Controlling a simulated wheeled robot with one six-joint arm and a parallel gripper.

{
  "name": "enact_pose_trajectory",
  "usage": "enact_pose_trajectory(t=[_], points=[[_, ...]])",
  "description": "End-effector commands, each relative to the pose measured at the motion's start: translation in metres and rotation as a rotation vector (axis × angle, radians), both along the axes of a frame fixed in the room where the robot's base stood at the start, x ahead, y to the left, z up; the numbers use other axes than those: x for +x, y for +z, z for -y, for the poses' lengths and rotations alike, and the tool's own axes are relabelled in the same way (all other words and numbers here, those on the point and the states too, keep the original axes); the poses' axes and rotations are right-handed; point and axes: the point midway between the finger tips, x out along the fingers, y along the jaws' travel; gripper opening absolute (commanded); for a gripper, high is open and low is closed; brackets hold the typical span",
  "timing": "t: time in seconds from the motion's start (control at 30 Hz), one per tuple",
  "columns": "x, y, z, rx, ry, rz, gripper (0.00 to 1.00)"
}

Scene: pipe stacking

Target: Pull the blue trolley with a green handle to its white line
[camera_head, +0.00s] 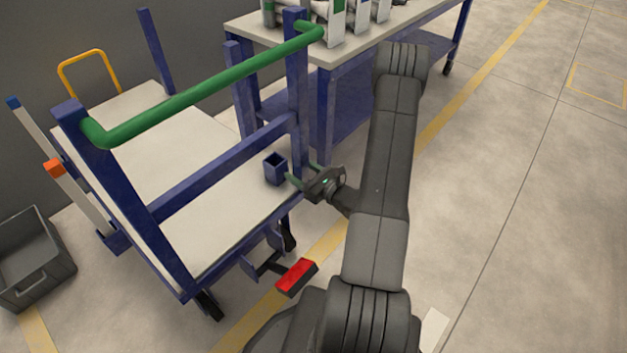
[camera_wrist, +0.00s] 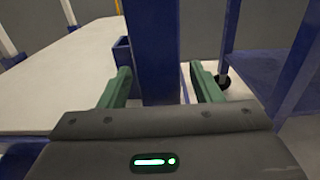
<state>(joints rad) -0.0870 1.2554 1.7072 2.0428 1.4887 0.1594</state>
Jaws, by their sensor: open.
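The blue trolley (camera_head: 222,159) with a pale deck stands at the left of the head view. Its green handle (camera_head: 205,84) runs across the top between two blue posts. My gripper (camera_head: 302,173) is beside the trolley's near right post, well below the handle. In the wrist view my gripper (camera_wrist: 155,88) is open, and a blue post (camera_wrist: 152,45) stands between its two green fingers, with a gap seen at the right finger. A pale strip (camera_head: 435,329) on the floor at lower right may be the white line; I cannot tell.
A blue workbench (camera_head: 335,62) with pipes and holders stands behind the trolley, close to my arm. A red pedal (camera_head: 296,277) sticks out low at the trolley's near end. A grey crate (camera_head: 35,262) is on the floor at left. The floor at right is clear.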

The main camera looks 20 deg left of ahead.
Motion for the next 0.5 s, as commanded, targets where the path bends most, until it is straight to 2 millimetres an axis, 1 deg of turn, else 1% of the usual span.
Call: enact_pose_trajectory(t=[0.03,0.13,0.47,0.5], points=[[0.002,-0.0004,-0.005,0.001,0.001,0.001,0.58],[0.0043,-0.0001,-0.011,0.0,0.0,0.001,0.58],[0.0057,0.0003,-0.0135,0.0,-0.001,0.0,0.58],[0.0056,0.0003,-0.0134,0.0,-0.001,0.0,0.56]])
